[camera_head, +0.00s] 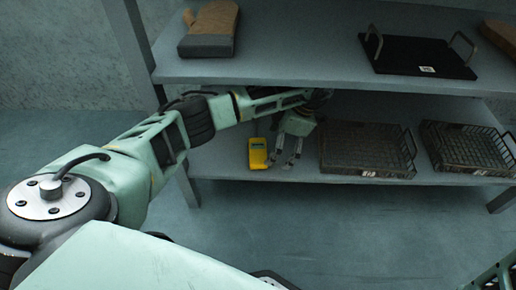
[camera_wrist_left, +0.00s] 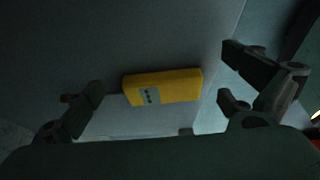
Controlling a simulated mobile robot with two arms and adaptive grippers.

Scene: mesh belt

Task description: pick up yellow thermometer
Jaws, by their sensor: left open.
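The yellow thermometer (camera_head: 258,153) lies on the lower shelf near its left end in the head view, with a grey panel on its face. In the left wrist view the thermometer (camera_wrist_left: 162,87) lies ahead, between the two spread fingers and apart from both. My left gripper (camera_head: 285,162) is open and empty, just right of the thermometer in the head view; its fingers also show in the left wrist view (camera_wrist_left: 165,92). My right gripper is not in view.
Two dark mesh baskets (camera_head: 366,151) (camera_head: 467,149) stand on the lower shelf right of my left gripper. The upper shelf (camera_head: 290,66) hangs above, holding an oven mitt (camera_head: 209,31) and a black tray (camera_head: 418,56) with handles. The floor in front is clear.

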